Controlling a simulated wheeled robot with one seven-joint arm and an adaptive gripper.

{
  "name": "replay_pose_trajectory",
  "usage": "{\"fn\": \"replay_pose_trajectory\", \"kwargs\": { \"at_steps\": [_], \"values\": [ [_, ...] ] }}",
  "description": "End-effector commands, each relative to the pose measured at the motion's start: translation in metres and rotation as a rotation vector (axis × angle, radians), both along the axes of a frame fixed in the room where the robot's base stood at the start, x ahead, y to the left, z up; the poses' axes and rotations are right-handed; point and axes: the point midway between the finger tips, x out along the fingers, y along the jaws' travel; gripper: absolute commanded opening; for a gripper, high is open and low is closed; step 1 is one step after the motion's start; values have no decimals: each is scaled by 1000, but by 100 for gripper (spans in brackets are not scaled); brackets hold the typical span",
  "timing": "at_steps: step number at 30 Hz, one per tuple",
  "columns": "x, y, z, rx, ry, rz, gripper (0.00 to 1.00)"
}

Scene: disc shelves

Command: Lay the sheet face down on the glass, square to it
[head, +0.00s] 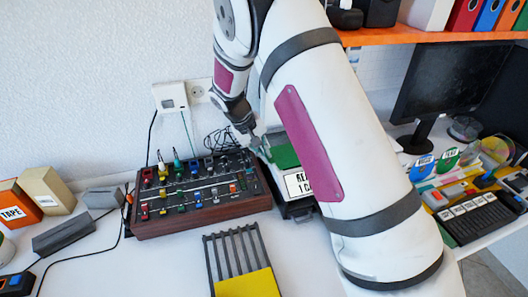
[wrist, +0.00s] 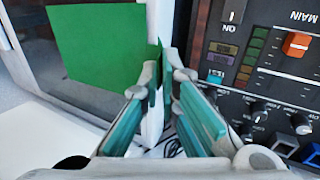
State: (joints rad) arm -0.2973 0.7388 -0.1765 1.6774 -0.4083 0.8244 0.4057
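The green sheet (wrist: 98,45) lies over the dark glass (wrist: 35,50) in the wrist view, its green side up and its edges somewhat turned against the glass frame. In the head view the sheet (head: 285,156) shows green beside my arm, partly hidden by it. My gripper (wrist: 160,75) is by the sheet's right edge, above the pale frame of the device. Its teal-padded fingers are close together with a narrow gap between them. The sheet's main area lies outside the fingers. In the head view my gripper (head: 256,142) is at the device's left side.
The mixer (head: 195,190) with knobs stands close on the left. A white label card (head: 298,184) is at the device's front. A monitor (head: 447,85) and an orange shelf (head: 430,36) are at the right.

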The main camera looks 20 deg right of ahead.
Motion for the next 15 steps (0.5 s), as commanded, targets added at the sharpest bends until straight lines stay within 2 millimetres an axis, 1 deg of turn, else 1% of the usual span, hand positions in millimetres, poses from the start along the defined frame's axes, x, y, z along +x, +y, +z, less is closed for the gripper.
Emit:
{"fn": "replay_pose_trajectory", "kwargs": {
  "at_steps": [2,3,5,6,15],
  "values": [
    [0,0,-2,0,0,0,0],
    [0,0,-2,0,0,0,11],
    [0,0,-1,0,0,0,24],
    [0,0,-1,0,0,0,28],
    [0,1,0,0,-1,0,28]
  ]
}}
